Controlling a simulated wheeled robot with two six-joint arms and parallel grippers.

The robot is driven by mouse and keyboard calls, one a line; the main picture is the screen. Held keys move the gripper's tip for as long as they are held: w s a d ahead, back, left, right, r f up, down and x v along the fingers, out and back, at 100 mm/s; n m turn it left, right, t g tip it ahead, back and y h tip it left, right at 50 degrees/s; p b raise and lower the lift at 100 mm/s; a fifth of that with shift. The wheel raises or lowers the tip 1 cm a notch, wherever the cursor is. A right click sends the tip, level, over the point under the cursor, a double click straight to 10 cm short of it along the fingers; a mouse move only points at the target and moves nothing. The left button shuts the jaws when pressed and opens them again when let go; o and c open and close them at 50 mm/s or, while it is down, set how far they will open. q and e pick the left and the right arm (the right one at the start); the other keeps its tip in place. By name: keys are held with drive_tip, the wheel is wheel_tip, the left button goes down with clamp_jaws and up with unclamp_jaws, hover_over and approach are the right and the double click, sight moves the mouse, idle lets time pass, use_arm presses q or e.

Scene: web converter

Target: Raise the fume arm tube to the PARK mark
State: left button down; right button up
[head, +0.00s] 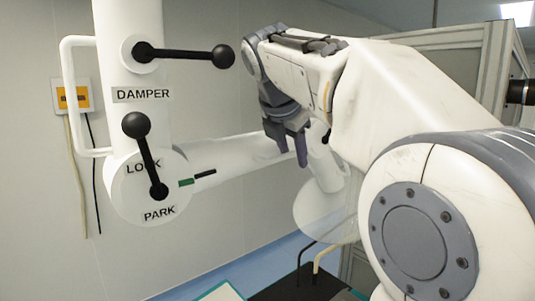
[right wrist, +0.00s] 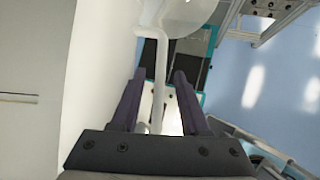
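The fume arm tube (head: 230,157) is white and runs right from a round joint disc (head: 165,205) labelled LOCK and PARK, rising slightly. A green mark (head: 186,182) sits at the disc's right edge, close to a black mark (head: 204,173) on the tube. A black lever (head: 147,155) with a ball knob leans up and left on the disc. My right gripper (head: 292,150) points down at the tube's far end. In the right wrist view its fingers (right wrist: 158,85) are apart, with a thin white bar (right wrist: 158,60) showing between them; contact cannot be told. My left gripper is out of view.
A black DAMPER lever (head: 185,54) sticks out to the right above the joint. A clear hood (head: 325,212) hangs below the tube's far end. A grey cabinet (head: 470,60) stands behind my right arm.

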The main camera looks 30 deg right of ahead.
drive_tip(key=shift+f, duration=0.1)
drive_tip(key=shift+a, duration=0.1)
drive_tip(key=shift+s+a+r, duration=0.1)
drive_tip(key=shift+a+r, duration=0.05)
drive_tip(key=shift+r, duration=0.15)
drive_tip(key=v, duration=0.9)
drive_tip(key=shift+r, duration=0.3)
drive_tip(key=shift+s, duration=0.15)
